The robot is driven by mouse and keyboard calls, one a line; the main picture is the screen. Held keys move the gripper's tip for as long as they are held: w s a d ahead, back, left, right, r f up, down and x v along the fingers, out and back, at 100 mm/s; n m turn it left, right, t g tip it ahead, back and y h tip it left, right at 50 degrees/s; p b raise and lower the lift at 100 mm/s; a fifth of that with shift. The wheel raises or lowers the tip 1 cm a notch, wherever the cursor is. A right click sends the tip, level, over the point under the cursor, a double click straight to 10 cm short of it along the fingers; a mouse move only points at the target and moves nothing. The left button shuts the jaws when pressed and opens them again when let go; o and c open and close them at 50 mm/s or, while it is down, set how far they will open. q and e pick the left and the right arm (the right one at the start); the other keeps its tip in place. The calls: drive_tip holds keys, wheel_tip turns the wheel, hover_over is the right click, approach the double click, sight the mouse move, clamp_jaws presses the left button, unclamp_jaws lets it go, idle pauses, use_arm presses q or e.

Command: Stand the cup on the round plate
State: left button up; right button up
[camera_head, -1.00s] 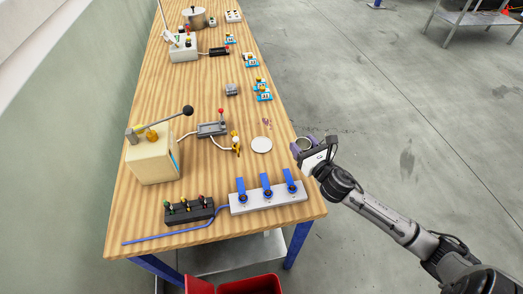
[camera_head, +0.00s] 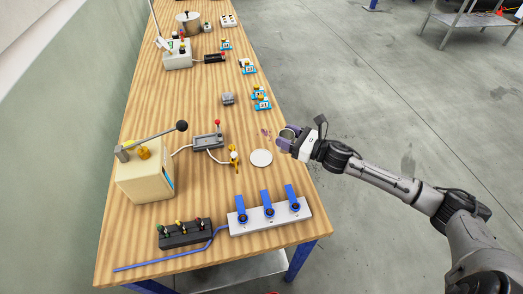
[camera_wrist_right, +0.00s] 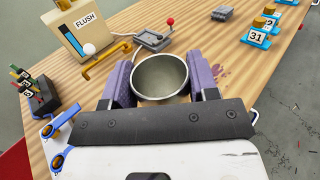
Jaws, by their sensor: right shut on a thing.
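The cup (camera_head: 287,134), a grey round vessel with an open top, is held between the purple fingers of my right gripper (camera_head: 286,139). The right wrist view looks down into the cup (camera_wrist_right: 160,75), with a finger on each side of it. The round plate (camera_head: 261,158) is a flat white disc lying bare on the wooden table near its right edge. The cup is up and to the right of the plate in the head view, apart from it. I cannot make out the plate in the right wrist view. My left gripper is not in view.
A white block with blue levers (camera_head: 269,216) stands below the plate on the wooden table (camera_head: 222,112). A grey joystick box (camera_head: 208,141) and a yellow tap-like fitting (camera_head: 234,158) are left of it. Blue numbered stands (camera_head: 262,104) line the edge farther up.

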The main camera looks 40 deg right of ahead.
drive_tip(key=w+a+f, duration=0.1)
drive_tip(key=w, duration=0.1)
drive_tip(key=w+a+f, duration=0.1)
drive_tip(key=w+f, duration=0.1)
drive_tip(key=w, duration=0.1)
drive_tip(key=w+a+f+b, duration=0.1)
drive_tip(key=w+a+f, duration=0.1)
drive_tip(key=shift+w, duration=0.25)
wheel_tip(320, 180, down, 3)
drive_tip(key=shift+f+b, duration=0.2)
drive_tip(key=shift+b, duration=0.1)
drive_tip(key=shift+f, duration=0.4)
drive_tip(key=shift+f, duration=0.1)
drive_tip(key=o, duration=0.9)
drive_tip(key=shift+o, duration=0.2)
